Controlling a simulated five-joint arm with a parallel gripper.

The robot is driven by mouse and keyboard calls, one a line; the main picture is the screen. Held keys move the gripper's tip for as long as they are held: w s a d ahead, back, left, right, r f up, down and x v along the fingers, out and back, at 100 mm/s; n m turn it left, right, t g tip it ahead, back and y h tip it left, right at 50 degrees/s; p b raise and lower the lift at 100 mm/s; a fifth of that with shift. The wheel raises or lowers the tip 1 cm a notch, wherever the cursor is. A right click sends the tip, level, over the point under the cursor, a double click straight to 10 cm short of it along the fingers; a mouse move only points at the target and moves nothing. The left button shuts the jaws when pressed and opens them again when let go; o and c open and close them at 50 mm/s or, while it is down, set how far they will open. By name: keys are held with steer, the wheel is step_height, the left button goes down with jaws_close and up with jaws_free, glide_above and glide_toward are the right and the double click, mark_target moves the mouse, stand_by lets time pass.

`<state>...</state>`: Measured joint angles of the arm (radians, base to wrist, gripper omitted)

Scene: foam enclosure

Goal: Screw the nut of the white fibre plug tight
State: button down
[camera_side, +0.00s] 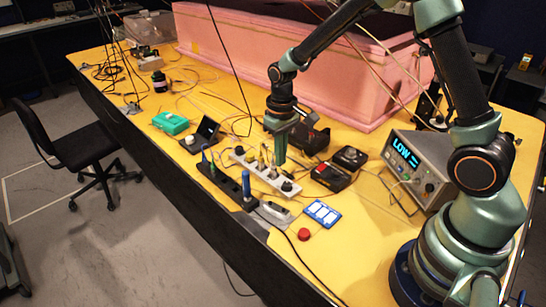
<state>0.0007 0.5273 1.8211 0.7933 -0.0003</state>
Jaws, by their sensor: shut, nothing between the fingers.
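My gripper (281,158) points straight down over a light-coloured strip (265,177) on the yellow table. Its fingers look closed, with nothing seen between them. The fingertips are close to the strip's back edge; I cannot tell whether they touch anything. Several small plugs and thin leads stand in the strip just left of the fingers. They are too small to tell which is the white fibre plug, and its nut cannot be made out.
A black strip (222,182) with blue plugs lies in front. Black boxes (331,177) and a grey instrument (420,168) reading "LOW" stand to the right. A red button (304,234) and blue-white panel (322,212) lie nearer. The pink foam enclosure (330,95) stands behind. Loose cables cross the table.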

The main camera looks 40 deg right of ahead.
steer(key=shift+f, duration=1.65)
steer(key=shift+w+a, duration=0.2)
steer(key=shift+w, duration=0.3)
steer(key=shift+s, duration=0.1)
steer(key=shift+s+r, duration=0.15)
steer(key=shift+s, duration=0.15)
steer(key=shift+s+r, duration=0.1)
steer(key=shift+r, duration=2.8)
steer(key=s+r+t, duration=0.5)
steer(key=s+r, duration=0.8)
steer(key=r, duration=0.2)
steer(key=shift+s+d+r+t, duration=0.2)
steer(key=shift+s+r+t, duration=0.1)
steer(key=shift+s, duration=0.05)
